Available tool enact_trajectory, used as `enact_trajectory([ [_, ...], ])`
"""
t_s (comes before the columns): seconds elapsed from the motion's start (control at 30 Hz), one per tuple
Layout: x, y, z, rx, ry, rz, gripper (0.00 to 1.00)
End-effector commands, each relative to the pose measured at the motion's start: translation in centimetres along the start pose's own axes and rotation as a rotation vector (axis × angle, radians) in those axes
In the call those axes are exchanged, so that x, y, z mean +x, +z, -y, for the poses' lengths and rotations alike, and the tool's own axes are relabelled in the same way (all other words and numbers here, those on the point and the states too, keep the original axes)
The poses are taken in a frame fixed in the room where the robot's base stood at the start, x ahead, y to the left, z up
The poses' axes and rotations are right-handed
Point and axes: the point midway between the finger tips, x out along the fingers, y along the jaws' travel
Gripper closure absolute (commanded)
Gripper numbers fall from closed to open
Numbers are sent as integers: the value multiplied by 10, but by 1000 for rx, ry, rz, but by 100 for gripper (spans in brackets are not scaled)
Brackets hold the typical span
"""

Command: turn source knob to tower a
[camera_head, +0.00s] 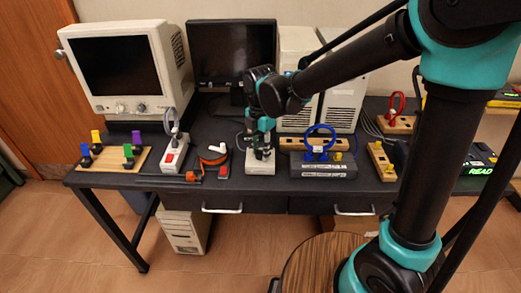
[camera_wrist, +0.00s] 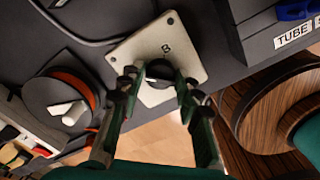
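The source knob (camera_wrist: 160,70) is dark and round, with a pale part below it. It sits on a light square plate (camera_wrist: 190,52) marked "B", with screws in its corners. In the wrist view my gripper (camera_wrist: 157,80) points down at the plate with one finger on each side of the knob. The fingers are apart; whether they touch the knob is not clear. In the head view my gripper (camera_head: 261,138) is over the light box (camera_head: 260,167) near the table's front edge and hides the knob. No label for tower A is readable.
Left of the plate is a round dark dial with an orange rim and white handle (camera_wrist: 68,112). A blue ring (camera_head: 320,140) stands on a labelled box (camera_head: 323,168) to the right. A white switch box (camera_head: 173,157) and a wooden peg board (camera_head: 115,160) lie left. Monitors and towers stand behind.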

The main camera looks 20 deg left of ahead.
Motion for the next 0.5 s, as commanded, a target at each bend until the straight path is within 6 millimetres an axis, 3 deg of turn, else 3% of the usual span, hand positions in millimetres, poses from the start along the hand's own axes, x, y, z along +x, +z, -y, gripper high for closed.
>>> enact_trajectory([
  [0.1,0,0,0,0,0,0,50],
  [0.5,-6,0,0,1,-1,0,50],
])
